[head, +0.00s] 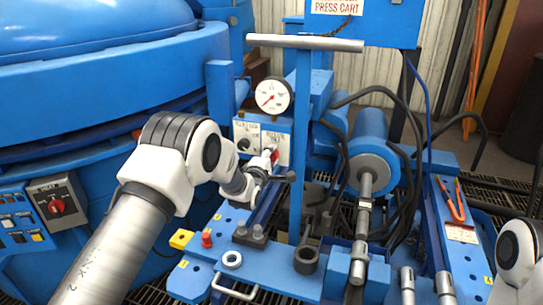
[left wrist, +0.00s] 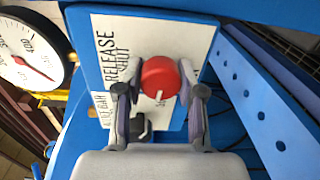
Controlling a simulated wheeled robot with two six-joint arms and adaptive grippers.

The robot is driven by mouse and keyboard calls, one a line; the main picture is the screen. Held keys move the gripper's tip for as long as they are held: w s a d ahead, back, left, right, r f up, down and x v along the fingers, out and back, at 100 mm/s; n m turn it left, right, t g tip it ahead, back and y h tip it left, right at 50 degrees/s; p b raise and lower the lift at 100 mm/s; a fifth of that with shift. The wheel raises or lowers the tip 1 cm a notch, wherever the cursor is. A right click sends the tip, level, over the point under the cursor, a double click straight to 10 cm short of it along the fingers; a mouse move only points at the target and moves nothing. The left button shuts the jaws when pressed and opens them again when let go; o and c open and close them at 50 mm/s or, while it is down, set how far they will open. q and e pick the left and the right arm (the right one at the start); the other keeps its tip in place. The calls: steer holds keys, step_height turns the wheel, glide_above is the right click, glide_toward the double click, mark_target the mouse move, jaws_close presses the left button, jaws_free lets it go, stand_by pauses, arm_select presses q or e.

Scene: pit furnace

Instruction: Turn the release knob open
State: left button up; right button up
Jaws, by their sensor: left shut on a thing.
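The red release knob (left wrist: 160,76) sits on a white label plate (left wrist: 118,38) that reads RELEASE and SHUT in the left wrist view. My left gripper (left wrist: 158,95) has one finger on each side of the knob and is shut on it. In the head view, my left gripper (head: 270,160) reaches the panel from the left, with a little of the red knob (head: 275,155) showing. The knob's pointer direction cannot be made out. My right gripper is out of view; only part of that arm shows at the lower right.
A pressure gauge (head: 273,96) stands just above the panel. A black knob (left wrist: 140,127) is beside the red one. A T-shaped bar (head: 305,43) rises close to the right of my left gripper. A blue cylinder (head: 370,150) and hoses stand further right.

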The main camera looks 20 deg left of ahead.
arm_select(q)
steer(key=n, duration=0.4)
steer(key=shift+n, duration=0.4)
steer(key=shift+f, duration=0.1)
steer(key=o, duration=1.2)
steer(key=shift+c, duration=0.2)
steer(key=s, duration=1.2)
steer(key=shift+a+r, duration=0.25)
